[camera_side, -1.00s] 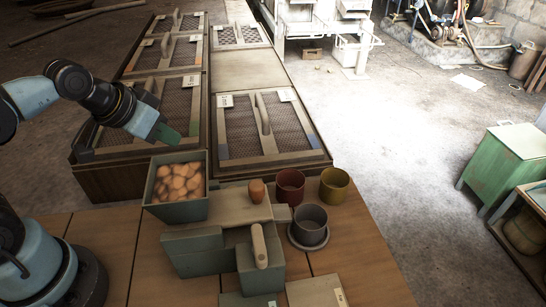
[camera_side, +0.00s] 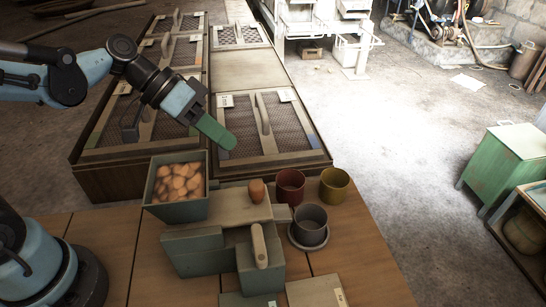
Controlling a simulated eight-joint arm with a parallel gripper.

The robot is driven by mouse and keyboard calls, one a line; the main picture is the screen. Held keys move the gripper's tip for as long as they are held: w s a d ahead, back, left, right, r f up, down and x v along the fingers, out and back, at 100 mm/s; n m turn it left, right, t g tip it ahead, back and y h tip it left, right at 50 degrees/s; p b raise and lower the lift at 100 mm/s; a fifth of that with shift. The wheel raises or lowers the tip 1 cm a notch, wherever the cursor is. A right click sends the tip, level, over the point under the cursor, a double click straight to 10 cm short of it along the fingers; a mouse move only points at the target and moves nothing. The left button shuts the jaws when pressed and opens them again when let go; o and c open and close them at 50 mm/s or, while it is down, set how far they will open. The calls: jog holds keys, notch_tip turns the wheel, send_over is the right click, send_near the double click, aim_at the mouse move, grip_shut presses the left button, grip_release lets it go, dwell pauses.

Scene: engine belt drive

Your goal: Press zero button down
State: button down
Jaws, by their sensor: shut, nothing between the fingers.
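My gripper (camera_side: 215,131) is shut, its green fingers pointing down and right. It hangs in the air above and behind the bench device and holds nothing. The grey-green and wooden device (camera_side: 195,254) stands on the wooden bench. A pale wooden peg-like handle (camera_side: 259,246) lies on its front block, and a brown egg-like piece (camera_side: 257,191) sits on its top. I cannot make out a part clearly marked as the zero button. Two flat plates, one green (camera_side: 245,300) and one beige (camera_side: 318,292), show at the bottom edge, partly cut off.
A green bin (camera_side: 181,212) of brown egg-like pieces stands at the device's back left. A red cup (camera_side: 290,187), an olive cup (camera_side: 334,186) and a grey cup (camera_side: 310,225) on a round base stand at its right. Mesh-topped crates lie behind. Bare bench (camera_side: 355,250) shows at right.

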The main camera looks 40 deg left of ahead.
jog(key=shift+f, duration=0.15)
jog(key=shift+f, duration=4.3)
jog(key=shift+f, duration=0.1)
jog(key=shift+f, duration=0.3)
jog(key=shift+f, duration=0.4)
jog(key=shift+r, duration=0.8)
jog(key=shift+r, duration=0.1)
jog(key=shift+r, duration=2.45)
